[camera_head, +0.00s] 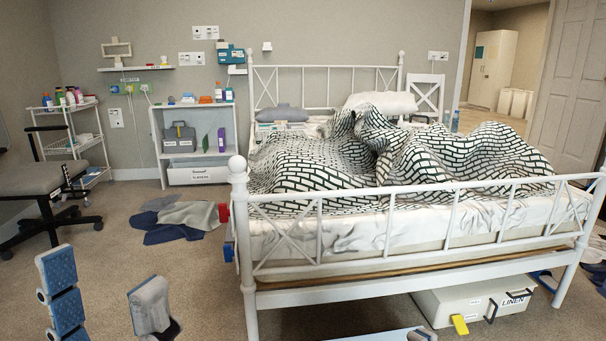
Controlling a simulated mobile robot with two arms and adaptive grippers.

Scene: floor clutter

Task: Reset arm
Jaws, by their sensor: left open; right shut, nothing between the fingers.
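My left gripper (106,296) is at the lower left, above the carpet. Its two fingers, one with blue segments and one grey, stand apart with nothing between them. The lower part of its arm is out of the picture. My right gripper (411,335) shows only as a blue and grey edge at the bottom, below the bed's near side. It is shut and holds nothing that I can see; most of it is cut off.
A white-framed bed (420,284) with a rumpled patterned blanket (320,172) fills the middle and right. A box marked LINEN (465,301) is under it. Cloths (180,219) lie on the floor. An office chair (45,190) stands left. Carpet between chair and bed is mostly free.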

